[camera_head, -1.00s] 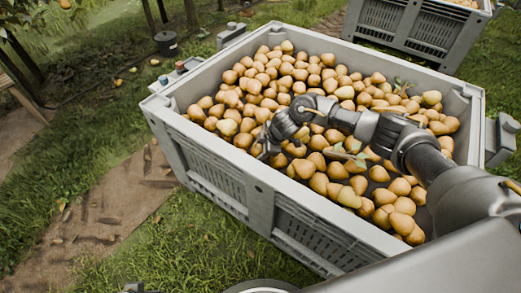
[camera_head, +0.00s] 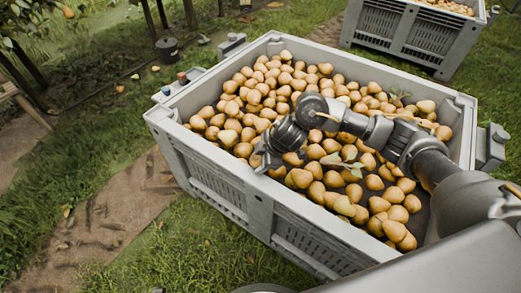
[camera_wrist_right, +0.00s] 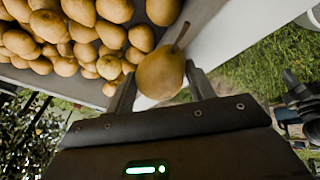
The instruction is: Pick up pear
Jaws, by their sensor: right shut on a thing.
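My right gripper (camera_head: 268,158) is over the near-left side of the grey crate, close to the rim; it is small and dark in the head view. In the right wrist view my right gripper (camera_wrist_right: 160,85) has a yellow-brown pear (camera_wrist_right: 160,72) with a dark stem between its two fingers and is shut on it. In the head view the held pear is hard to tell from the pears behind it. Many loose pears (camera_head: 335,120) fill much of the crate. My left gripper is not in view.
The grey crate (camera_head: 200,175) has raised walls around the pears. Another grey crate (camera_head: 400,40) with pears stands at the back right. A dark bucket (camera_head: 167,47) stands on the grass at the back left. Grass and a dirt path lie left of the crate.

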